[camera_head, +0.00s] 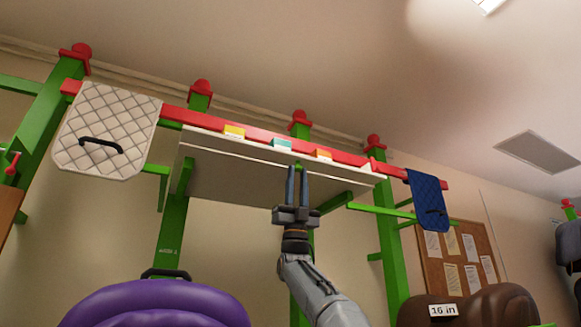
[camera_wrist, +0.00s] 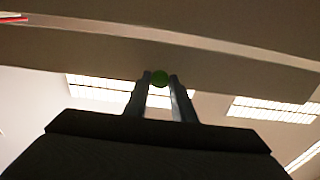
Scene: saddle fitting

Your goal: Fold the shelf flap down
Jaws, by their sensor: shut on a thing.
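The shelf flap (camera_head: 232,180) is a wide pale panel high up between green posts, seen from below in the head view. It stands raised, roughly level. In the wrist view its underside and edge (camera_wrist: 230,55) cross the top of the picture. My gripper (camera_head: 298,171) reaches up to the flap's front edge near its middle. The fingers mostly hide the knob in the head view.
A red rail (camera_head: 260,138) with several coloured blocks runs above the flap. A quilted white pad (camera_head: 105,130) hangs at left, a blue pad (camera_head: 427,200) at right. A purple saddle (camera_head: 155,305) and a brown saddle (camera_head: 480,308) stand below.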

